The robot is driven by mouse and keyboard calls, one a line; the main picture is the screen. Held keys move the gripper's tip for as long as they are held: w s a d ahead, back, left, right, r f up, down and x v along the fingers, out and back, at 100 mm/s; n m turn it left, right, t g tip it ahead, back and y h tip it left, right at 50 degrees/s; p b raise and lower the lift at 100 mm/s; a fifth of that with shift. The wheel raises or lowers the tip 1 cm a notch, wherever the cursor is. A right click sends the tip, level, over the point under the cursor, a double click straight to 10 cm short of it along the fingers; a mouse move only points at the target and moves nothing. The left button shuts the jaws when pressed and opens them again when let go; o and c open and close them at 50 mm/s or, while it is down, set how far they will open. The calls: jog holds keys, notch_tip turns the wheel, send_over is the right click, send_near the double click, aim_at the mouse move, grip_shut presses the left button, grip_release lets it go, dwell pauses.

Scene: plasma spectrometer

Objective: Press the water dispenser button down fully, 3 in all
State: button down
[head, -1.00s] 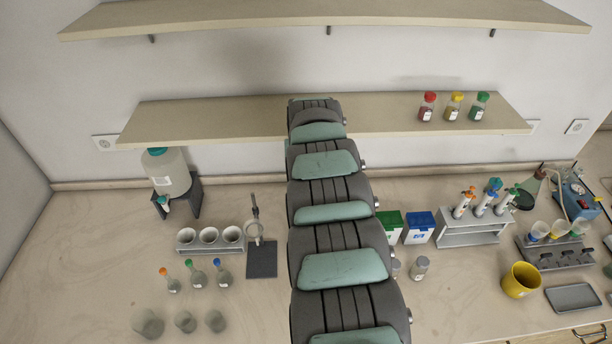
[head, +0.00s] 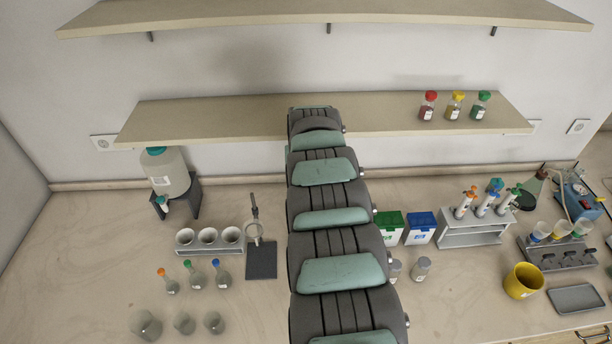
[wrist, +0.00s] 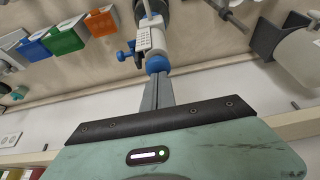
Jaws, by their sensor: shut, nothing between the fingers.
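In the wrist view, an upright dispenser (wrist: 150,38) with a white, scale-marked body and blue fittings stands in line with my gripper. Its round blue top button (wrist: 157,65) faces my fingers. My gripper (wrist: 158,77) is shut and empty, with its grey fingertips at the blue button; they overlap it in the picture, and I cannot tell whether they touch or how far it is pressed. In the head view my own arm hides this dispenser and my gripper.
A large carboy (head: 165,170) with a tap stands on a dark stand at the left. Green (head: 389,222) and blue (head: 420,228) boxes stand just right of my arm. A ring stand (head: 261,260) is close on the left. A shelf (head: 220,118) runs behind along the wall.

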jog(key=shift+f, duration=0.7)
jog(key=shift+b, duration=0.3)
jog(key=shift+r, duration=2.15)
dwell(0.4)
notch_tip(320, 180, up, 5)
jog(key=shift+f, duration=0.1)
dwell(0.4)
jog(key=shift+s, duration=0.1)
